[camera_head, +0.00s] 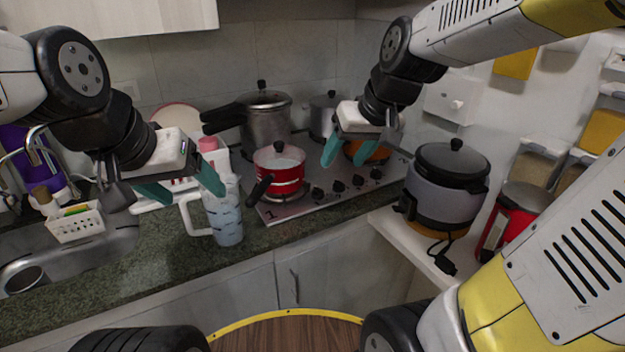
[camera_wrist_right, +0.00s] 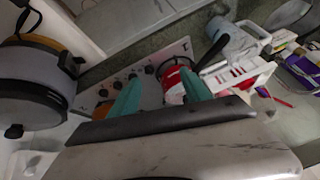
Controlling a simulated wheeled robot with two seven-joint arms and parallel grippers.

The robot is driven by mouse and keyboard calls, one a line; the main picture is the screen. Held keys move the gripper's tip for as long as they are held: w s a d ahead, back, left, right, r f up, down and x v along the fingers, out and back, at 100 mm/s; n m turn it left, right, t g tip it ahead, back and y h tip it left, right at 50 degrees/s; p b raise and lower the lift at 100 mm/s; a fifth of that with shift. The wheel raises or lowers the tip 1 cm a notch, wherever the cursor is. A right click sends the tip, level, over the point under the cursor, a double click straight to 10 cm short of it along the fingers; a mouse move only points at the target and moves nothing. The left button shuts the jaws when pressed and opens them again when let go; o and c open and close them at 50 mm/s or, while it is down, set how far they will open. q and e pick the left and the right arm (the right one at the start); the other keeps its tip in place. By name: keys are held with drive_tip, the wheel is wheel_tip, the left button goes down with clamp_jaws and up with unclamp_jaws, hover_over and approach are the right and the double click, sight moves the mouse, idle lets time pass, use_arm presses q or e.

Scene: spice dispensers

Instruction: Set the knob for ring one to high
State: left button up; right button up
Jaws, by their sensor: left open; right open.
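The cooktop (camera_head: 300,208) lies on the counter, with a row of small black knobs (camera_head: 338,186) along its front edge. A "1" is printed near its front left corner. A knob in the wrist view (camera_wrist_right: 118,85) belongs to the same row; the knobs' settings are too small to read. My right gripper (camera_head: 348,152) is open and empty above the cooktop, behind and above the knobs in the head view. Its teal fingers also show in the wrist view (camera_wrist_right: 160,92), apart from the knobs. My left gripper (camera_head: 184,188) is open, left of the cooktop near a pitcher.
A red pot (camera_head: 280,174) with a black handle stands on the front left burner, its handle reaching the front edge. A large pressure cooker (camera_head: 265,122) stands behind. A clear pitcher (camera_head: 224,215) stands left; a rice cooker (camera_head: 447,190) stands right.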

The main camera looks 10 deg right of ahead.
drive_tip(key=w+f+n, duration=0.1)
drive_tip(key=w+f, duration=0.6)
drive_tip(key=w, duration=0.4)
drive_tip(key=n+g+h, duration=0.1)
approach(318, 189)
drive_tip(key=x, duration=0.9)
drive_tip(key=shift+w+f, duration=0.1)
drive_tip(key=shift+w, duration=0.05)
clamp_jaws()
